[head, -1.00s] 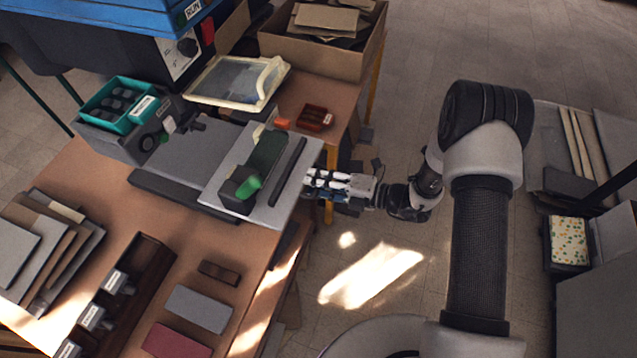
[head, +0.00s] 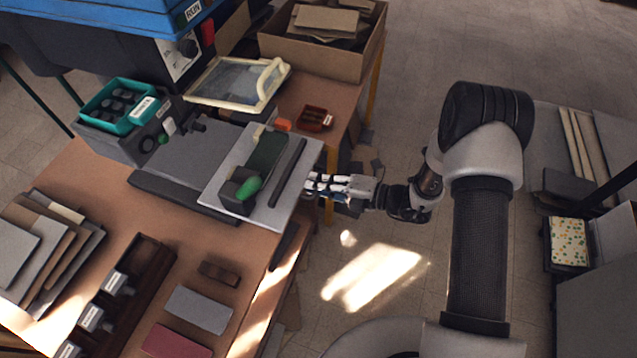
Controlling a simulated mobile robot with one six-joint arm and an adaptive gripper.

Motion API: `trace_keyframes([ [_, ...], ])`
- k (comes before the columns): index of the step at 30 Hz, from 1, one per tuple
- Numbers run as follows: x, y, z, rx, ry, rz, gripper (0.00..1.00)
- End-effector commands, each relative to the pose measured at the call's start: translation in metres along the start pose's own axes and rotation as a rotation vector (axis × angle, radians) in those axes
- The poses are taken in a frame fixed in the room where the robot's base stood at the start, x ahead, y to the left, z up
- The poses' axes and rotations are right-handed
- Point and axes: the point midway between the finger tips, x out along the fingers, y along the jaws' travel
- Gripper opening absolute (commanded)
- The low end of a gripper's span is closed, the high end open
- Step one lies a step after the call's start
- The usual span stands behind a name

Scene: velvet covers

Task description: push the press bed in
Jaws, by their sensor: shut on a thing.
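The press bed (head: 215,198) is a pale grey plate on the machine at the bench's right edge. It sticks out to the right of the grey machine top. A dark green pad (head: 267,154), a dark block with a green knob (head: 247,188) and a long dark bar (head: 288,172) sit on it. My gripper (head: 309,184) is at the bed's right edge, its pale fingers pointing left. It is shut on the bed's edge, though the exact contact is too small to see.
A grey machine body with a teal tray (head: 119,104) stands behind the bed at left. A cream-framed screen (head: 237,83), a small red tray (head: 315,118) and a cardboard box (head: 326,44) are behind. Stacked boards (head: 42,241) lie at left.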

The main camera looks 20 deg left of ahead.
Motion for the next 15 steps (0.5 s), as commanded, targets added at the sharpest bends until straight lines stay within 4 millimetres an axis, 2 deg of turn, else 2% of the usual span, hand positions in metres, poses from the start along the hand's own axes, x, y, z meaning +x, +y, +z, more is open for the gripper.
trace_keyframes([
  [9,0.003,0.001,0.0,0.0,0.001,0.0,0.0],
  [15,0.027,0.006,-0.002,-0.001,0.005,0.001,0.0],
])
